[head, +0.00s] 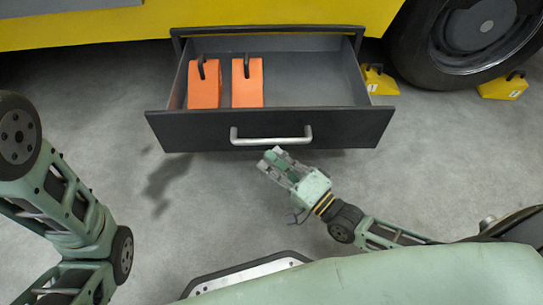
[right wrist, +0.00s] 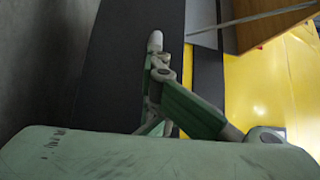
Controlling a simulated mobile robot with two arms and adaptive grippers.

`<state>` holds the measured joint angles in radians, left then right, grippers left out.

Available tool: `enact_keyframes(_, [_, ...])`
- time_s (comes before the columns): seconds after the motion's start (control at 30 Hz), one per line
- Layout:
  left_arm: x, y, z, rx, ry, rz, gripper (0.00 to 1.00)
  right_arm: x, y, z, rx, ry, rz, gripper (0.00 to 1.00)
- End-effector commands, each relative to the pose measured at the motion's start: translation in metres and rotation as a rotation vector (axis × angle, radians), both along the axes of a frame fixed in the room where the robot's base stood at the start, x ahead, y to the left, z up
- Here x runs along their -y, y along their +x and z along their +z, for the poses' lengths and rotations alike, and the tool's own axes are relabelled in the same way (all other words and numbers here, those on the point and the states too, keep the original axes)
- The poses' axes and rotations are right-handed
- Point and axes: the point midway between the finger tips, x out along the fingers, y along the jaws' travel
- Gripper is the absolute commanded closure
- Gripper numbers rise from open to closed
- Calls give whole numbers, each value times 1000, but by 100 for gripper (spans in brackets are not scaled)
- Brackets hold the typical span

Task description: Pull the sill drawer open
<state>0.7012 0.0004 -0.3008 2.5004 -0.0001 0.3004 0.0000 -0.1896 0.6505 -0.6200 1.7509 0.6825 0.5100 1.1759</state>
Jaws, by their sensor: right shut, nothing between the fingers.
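The sill drawer (head: 270,128) stands pulled out from under the yellow vehicle body, its grey inside showing. Its dark front carries a silver bar handle (head: 271,141). Two orange chocks with dark handles, one at the left (head: 203,92) and one beside it (head: 247,84), stand in the drawer's left half. My right gripper (head: 270,158) is shut and empty, just below the handle in the picture and apparently apart from it. Its fingers also show in the right wrist view (right wrist: 157,50), in front of a dark panel. My left arm shows at the left, but its gripper is out of view.
A yellow vehicle body (head: 120,22) spans the top, with a large black tyre (head: 430,62) at the upper right. Two yellow chocks, one beside the drawer (head: 378,82) and one farther right (head: 503,88), sit on the grey floor. The floor before the drawer is clear.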

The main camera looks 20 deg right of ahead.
Motion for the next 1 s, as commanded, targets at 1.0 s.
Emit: enact_keyframes(1.0, [0, 1, 0, -2, 0, 1, 60, 0, 0, 2, 4, 1, 0, 79])
